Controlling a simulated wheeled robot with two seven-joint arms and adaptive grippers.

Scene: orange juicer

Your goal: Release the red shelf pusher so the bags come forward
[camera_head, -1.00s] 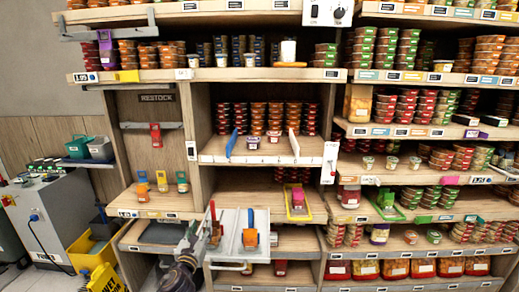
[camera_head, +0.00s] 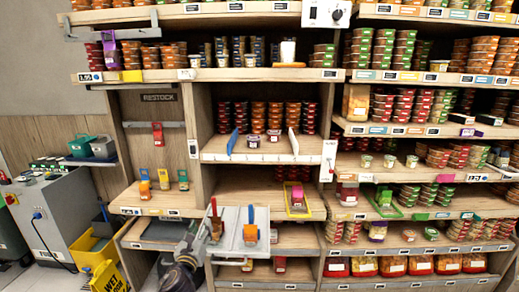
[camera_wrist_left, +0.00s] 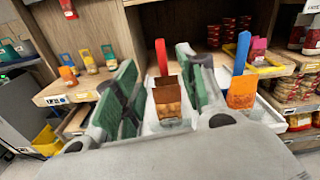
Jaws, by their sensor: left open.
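The red pusher (camera_head: 213,208) stands upright in a pale grey tray (camera_head: 232,238) on the lower middle shelf, with a brown bag (camera_head: 216,228) in front of it. In the left wrist view, the red pusher (camera_wrist_left: 161,57) rises behind the brown bag (camera_wrist_left: 168,100). My left gripper (camera_head: 204,234) is at the left side of the tray. In the left wrist view its green-padded fingers (camera_wrist_left: 160,85) are spread, with the bag and pusher showing between them. I cannot tell whether either finger touches them. My right gripper is not in view.
A blue pusher (camera_head: 250,215) with an orange bag (camera_head: 250,233) stands just to the right in the same tray. A yellow-rimmed tray (camera_head: 297,212) is farther right.

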